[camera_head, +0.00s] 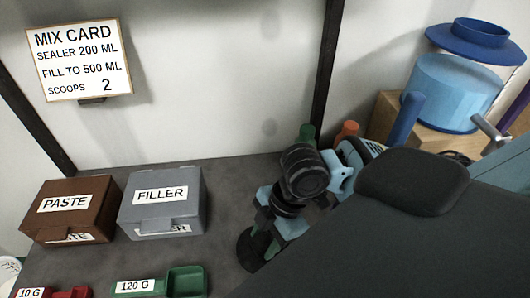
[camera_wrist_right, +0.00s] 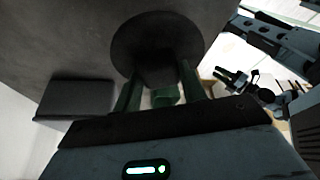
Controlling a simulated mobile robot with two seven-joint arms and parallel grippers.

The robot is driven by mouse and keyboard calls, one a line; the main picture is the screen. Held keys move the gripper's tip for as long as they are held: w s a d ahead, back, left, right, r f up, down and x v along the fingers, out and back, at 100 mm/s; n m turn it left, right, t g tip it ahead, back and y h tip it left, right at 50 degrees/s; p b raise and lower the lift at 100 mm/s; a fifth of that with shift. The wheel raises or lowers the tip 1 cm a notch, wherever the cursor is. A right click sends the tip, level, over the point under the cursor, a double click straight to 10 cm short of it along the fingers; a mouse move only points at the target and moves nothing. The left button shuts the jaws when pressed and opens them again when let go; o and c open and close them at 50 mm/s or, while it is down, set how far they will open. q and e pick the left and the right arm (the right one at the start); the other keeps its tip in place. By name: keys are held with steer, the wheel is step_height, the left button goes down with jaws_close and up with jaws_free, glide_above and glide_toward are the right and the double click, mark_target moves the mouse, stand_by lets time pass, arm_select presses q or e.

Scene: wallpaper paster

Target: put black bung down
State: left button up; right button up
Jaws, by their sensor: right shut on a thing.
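The black bung (camera_head: 247,250) is a dark round piece at the end of my right gripper (camera_head: 262,236), over the grey bench right of the filler box. In the right wrist view the bung (camera_wrist_right: 156,42) shows as a wide dark disc between the two green-tinted fingers of the right gripper (camera_wrist_right: 160,92), which are shut on it. Whether the bung touches the bench I cannot tell. Another arm with a pronged end, seemingly my left gripper (camera_wrist_right: 232,80), shows at the right of the wrist view, small and dark. The head view does not show my left gripper.
A brown paste box (camera_head: 72,212) and grey filler box (camera_head: 162,202) stand on the bench (camera_head: 222,200). A green scoop (camera_head: 186,282) and red scoop (camera_head: 62,293) lie in front. A blue tank (camera_head: 455,90) stands on a wooden block at right. My arm hides much of the right side.

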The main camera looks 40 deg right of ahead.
mark_target(270, 239)
steer(key=shift+f, duration=1.5)
steer(key=shift+f, duration=0.15)
steer(key=o, duration=1.1)
